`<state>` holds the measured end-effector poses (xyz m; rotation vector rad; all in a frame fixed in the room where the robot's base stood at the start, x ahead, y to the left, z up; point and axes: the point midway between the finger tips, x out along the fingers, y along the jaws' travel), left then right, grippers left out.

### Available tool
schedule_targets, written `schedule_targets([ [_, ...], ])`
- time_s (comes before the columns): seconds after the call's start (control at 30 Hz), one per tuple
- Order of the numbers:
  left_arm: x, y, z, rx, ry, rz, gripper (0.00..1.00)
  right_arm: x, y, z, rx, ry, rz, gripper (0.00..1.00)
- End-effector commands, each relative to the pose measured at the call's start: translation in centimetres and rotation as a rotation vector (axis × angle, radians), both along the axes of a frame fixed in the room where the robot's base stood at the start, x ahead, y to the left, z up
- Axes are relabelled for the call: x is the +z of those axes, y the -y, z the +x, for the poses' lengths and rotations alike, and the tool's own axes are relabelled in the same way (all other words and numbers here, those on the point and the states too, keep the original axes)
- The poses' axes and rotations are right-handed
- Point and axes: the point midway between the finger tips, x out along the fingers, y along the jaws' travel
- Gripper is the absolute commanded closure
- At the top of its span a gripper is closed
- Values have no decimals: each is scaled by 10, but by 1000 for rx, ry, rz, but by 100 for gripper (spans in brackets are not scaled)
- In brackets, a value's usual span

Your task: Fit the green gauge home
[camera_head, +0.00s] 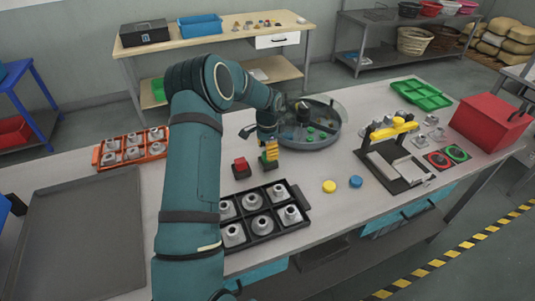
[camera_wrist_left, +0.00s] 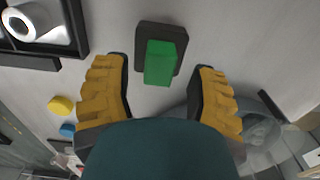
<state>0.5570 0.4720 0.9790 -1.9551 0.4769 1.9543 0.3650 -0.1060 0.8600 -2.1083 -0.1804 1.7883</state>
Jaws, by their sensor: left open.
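The green gauge, a green block (camera_wrist_left: 165,62), stands on a black square base (camera_wrist_left: 172,33) in the left wrist view. In the head view the black base (camera_head: 269,167) shows below my gripper, and the block is mostly hidden by the fingers. My left gripper (camera_wrist_left: 161,68), with yellow fingers, is open. Its fingertips lie on either side of the green block in the wrist view, with visible gaps on both sides. I cannot tell how far the fingertips are above the base. My right gripper is not in view.
A red block (camera_head: 240,165) on a dark base stands just left of my gripper. A black tray (camera_head: 262,238) of metal parts lies in front. A round tank (camera_head: 325,135) is behind. Yellow (camera_head: 329,186) and blue (camera_head: 356,181) discs and a fixture (camera_head: 397,172) lie right.

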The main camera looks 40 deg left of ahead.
Motion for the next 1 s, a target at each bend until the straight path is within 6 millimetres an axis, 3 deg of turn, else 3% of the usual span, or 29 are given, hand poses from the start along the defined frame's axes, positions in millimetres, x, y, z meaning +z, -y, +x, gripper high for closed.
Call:
schedule_targets([
  [0.2, 48, 0, 1, 0, 4, 3, 42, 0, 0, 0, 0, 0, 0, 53],
  [0.43, 84, 0, 1, 0, 3, 1, 42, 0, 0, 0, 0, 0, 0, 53],
  [0.63, 97, 0, 0, -1, 1, 0, 42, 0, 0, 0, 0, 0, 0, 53],
  [1.0, 97, 0, 0, -1, 0, 0, 42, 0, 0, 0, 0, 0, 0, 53],
])
